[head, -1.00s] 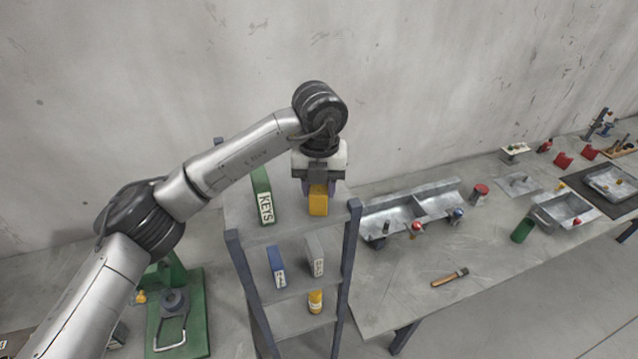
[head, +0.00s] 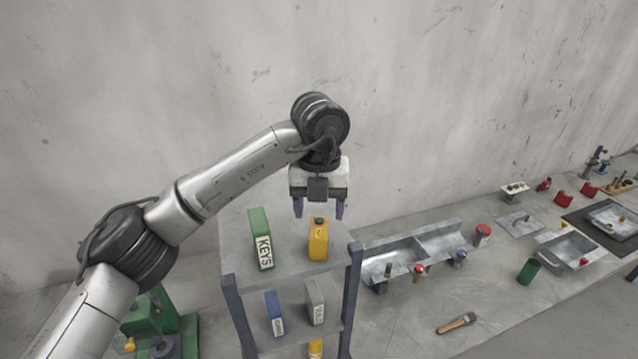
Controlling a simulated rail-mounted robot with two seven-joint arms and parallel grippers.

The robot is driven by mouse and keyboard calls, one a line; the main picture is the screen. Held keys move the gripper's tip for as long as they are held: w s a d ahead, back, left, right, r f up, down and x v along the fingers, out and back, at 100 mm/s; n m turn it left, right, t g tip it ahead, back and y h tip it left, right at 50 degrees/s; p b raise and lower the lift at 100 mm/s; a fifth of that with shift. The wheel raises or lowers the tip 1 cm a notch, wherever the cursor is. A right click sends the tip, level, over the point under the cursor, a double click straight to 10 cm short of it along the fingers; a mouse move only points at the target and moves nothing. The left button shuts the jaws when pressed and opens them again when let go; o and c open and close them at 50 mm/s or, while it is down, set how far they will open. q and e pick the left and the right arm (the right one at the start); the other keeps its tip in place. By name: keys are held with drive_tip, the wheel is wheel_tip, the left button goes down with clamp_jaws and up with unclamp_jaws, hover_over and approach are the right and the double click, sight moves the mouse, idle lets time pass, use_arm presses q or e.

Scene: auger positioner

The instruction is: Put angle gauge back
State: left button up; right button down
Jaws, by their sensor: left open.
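A yellow box-shaped object with a small dark mark on top (head: 318,242) stands upright on the top shelf of the rack (head: 290,268); I take it to be the angle gauge, but cannot read its label. My left gripper (head: 319,212) is open and empty, just above and behind the yellow object, with its purple-grey fingers pointing down and apart. My right gripper is not in view.
A blue box (head: 275,313) and a grey box (head: 316,300) stand one shelf lower. A bench with metal trays (head: 415,252) and a brush (head: 456,323) extends right.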

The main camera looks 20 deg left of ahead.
sight(318, 227)
use_arm(q)
wheel_tip(318, 227, up, 7)
drive_tip(key=shift+f, duration=0.2)
drive_tip(key=shift+a, duration=0.1)
idle(0.5)
